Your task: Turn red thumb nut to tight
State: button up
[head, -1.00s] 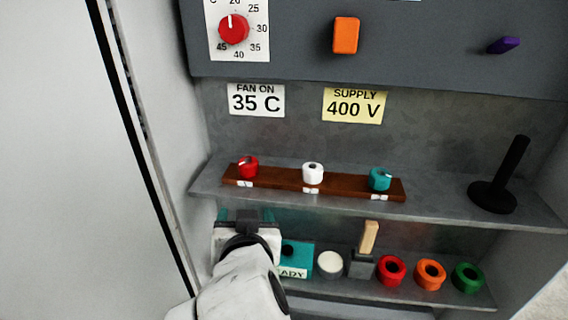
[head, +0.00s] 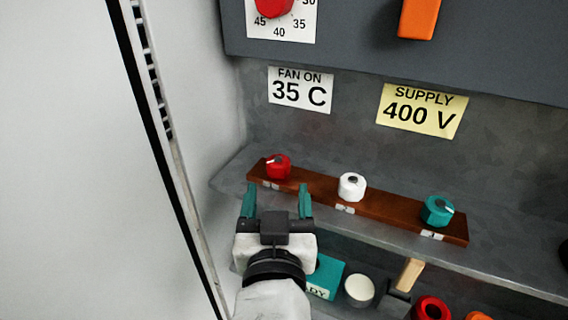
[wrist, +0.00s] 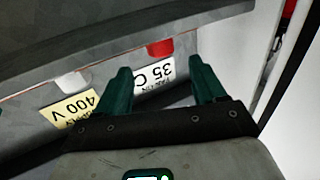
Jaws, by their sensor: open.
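The red thumb nut (head: 278,167) stands at the left end of a brown wooden strip (head: 314,186) on the upper shelf. It has a pale pointer mark on top. My gripper (head: 277,198) is open and empty, in front of and below the nut in the head view, its two teal fingers apart and pointing at the shelf. In the wrist view, which is upside down, the red nut (wrist: 160,47) shows beyond the gap between the fingertips (wrist: 159,70). The nut is not between the fingers. The small white labels on the strip are too small to read.
A white nut (head: 352,186) and a teal nut (head: 437,210) stand farther right on the strip. The lower shelf holds a teal box (head: 327,274), a white round piece (head: 359,290) and a red ring (head: 431,308). A pale wall (head: 185,90) is close on the left.

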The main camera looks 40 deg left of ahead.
aim_at(277, 173)
jog(key=p+x, duration=0.1)
jog(key=x, duration=0.6)
jog(key=shift+w+a, duration=0.25)
jog(key=c, duration=1.1)
jog(key=shift+o, duration=0.2)
jog(key=shift+s+f+m+t+h+b, duration=0.1)
jog(key=shift+f+m+t+h+b, duration=0.2)
jog(key=shift+b, duration=0.75)
